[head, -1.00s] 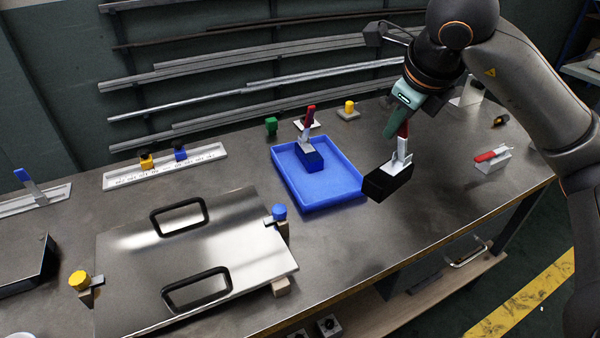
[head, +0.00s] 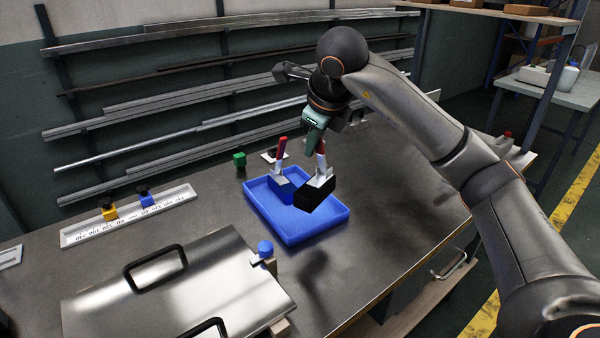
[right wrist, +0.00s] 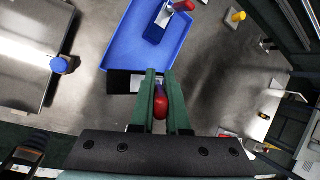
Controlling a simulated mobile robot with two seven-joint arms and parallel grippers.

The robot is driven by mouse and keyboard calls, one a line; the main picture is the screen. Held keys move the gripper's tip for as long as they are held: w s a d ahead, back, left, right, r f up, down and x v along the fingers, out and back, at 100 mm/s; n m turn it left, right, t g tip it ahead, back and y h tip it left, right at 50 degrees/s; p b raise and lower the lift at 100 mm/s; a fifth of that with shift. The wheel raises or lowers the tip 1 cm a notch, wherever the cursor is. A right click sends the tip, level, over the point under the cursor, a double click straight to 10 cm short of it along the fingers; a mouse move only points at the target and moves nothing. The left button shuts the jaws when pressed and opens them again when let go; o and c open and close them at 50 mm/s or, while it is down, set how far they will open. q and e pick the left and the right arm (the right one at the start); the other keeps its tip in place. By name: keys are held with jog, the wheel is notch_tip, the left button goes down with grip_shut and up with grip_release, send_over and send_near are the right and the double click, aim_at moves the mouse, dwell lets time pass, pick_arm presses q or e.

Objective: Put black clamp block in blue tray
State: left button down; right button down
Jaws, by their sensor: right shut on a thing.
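The black clamp block (head: 314,196) has a silver clamp and a red handle. My right gripper (head: 316,146) is shut on its red handle and holds it in the air, over the right part of the blue tray (head: 262,211) in the head view. In the right wrist view the black clamp block (right wrist: 122,83) shows at the tray's near edge, and the gripper's green fingers (right wrist: 160,105) close on the red handle. A blue clamp block (head: 283,189) with a red handle stands inside the tray. My left gripper is not in view.
A steel lid with two black handles (head: 170,290) lies left of the tray, with a blue knob (head: 265,248) beside it. A green block (head: 239,159) stands behind the tray. A white rail (head: 130,216) holds yellow and blue pieces.

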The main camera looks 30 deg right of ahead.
jog(key=x, duration=1.1)
jog(key=shift+w+a, duration=0.2)
jog(key=shift+w, duration=0.1)
jog(key=shift+f+b, duration=0.15)
jog(key=shift+b, duration=0.15)
jog(key=c, duration=0.9)
grip_release()
